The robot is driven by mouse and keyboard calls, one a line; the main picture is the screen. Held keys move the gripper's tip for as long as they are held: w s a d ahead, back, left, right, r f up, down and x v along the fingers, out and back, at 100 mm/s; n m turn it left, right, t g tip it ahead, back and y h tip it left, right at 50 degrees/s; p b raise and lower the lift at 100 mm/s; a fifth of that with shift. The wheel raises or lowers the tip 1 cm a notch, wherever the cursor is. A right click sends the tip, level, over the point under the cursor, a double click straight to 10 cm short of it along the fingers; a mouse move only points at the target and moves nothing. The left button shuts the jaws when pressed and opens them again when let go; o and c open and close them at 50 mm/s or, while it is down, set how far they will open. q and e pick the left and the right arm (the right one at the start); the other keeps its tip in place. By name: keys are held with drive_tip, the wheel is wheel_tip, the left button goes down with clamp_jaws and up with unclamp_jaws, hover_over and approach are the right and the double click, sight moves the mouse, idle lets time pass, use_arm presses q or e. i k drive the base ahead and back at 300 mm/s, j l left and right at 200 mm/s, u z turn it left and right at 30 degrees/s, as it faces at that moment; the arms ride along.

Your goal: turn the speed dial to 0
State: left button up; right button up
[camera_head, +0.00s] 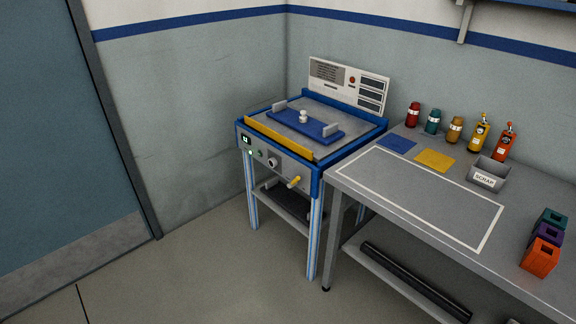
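The machine (318,177) with a blue frame stands against the back corner, left of the workbench. Its grey front panel carries a round dark knob with a light face (272,162), which looks like the speed dial. The pointer and any numbers on it are too small to read. A small black display (246,140) with a light mark sits at the panel's left end, with a green light (250,153) just below it. A yellow-handled lever (294,182) sticks out to the right of the dial. Neither of my grippers is in view.
On top of the machine are a yellow bar (278,137) and a blue plate (321,126). The grey workbench (398,206) adjoins on the right, with bottles, a scrap bin (487,175) and coloured blocks. The floor (215,275) before the machine is clear.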

sight(272, 162)
drive_tip(key=i+j+z, duration=0.25)
drive_tip(key=j+z, duration=0.25)
drive_tip(key=i+j+z, duration=0.2)
drive_tip(key=j, duration=0.2)
